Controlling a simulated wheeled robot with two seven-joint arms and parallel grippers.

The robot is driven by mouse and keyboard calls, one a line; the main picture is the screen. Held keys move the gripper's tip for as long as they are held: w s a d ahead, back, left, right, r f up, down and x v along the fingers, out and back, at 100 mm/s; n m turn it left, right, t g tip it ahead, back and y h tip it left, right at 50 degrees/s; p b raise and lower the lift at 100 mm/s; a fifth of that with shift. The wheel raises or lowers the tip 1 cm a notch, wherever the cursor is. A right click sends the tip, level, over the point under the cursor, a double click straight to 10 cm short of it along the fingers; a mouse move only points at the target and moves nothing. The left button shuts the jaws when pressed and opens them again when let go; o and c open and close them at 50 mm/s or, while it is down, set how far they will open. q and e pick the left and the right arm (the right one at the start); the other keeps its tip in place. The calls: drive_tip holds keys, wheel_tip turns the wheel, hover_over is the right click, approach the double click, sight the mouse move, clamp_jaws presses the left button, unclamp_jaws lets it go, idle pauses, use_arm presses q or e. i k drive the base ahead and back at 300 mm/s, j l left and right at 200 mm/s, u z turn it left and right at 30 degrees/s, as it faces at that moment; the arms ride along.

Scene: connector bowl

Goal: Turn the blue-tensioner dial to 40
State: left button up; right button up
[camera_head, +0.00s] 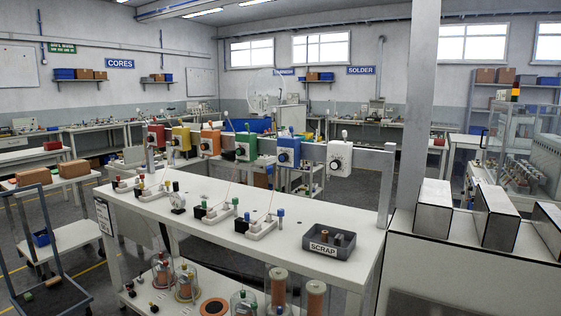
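The blue tensioner (294,144) is a blue box on a rail above the white bench (180,195). A round dial (284,156) with a dark centre is on its front. The dial's marks are too small to read. The blue tensioner hangs between the green tensioner (251,139) and the white tensioner (345,150). Neither of my grippers is in view.
The red (156,131), yellow (181,134) and orange (211,138) tensioners hang further left. A grey SCRAP tray (318,247) and several small fixtures (262,226) stand on the bench. A pillar (419,100) and metal boxes (433,208) stand at right.

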sight(282, 157)
drive_tip(key=i+j+z, duration=0.1)
drive_tip(key=z, duration=0.25)
drive_tip(key=i+j+z, duration=0.1)
drive_tip(key=z, duration=0.25)
drive_tip(key=i+j+z, duration=0.2)
drive_tip(key=i+j, duration=0.15)
drive_tip(key=j, duration=0.25)
drive_tip(key=i+j+z, duration=0.15)
drive_tip(key=j, duration=0.2)
drive_tip(key=i+j+z, duration=0.1)
drive_tip(key=j, duration=0.2)
drive_tip(key=i+j+z, duration=0.1)
drive_tip(key=j, duration=0.25)
drive_tip(key=i+j+z, duration=0.1)
drive_tip(key=j, duration=0.3)
drive_tip(key=i, duration=0.1)
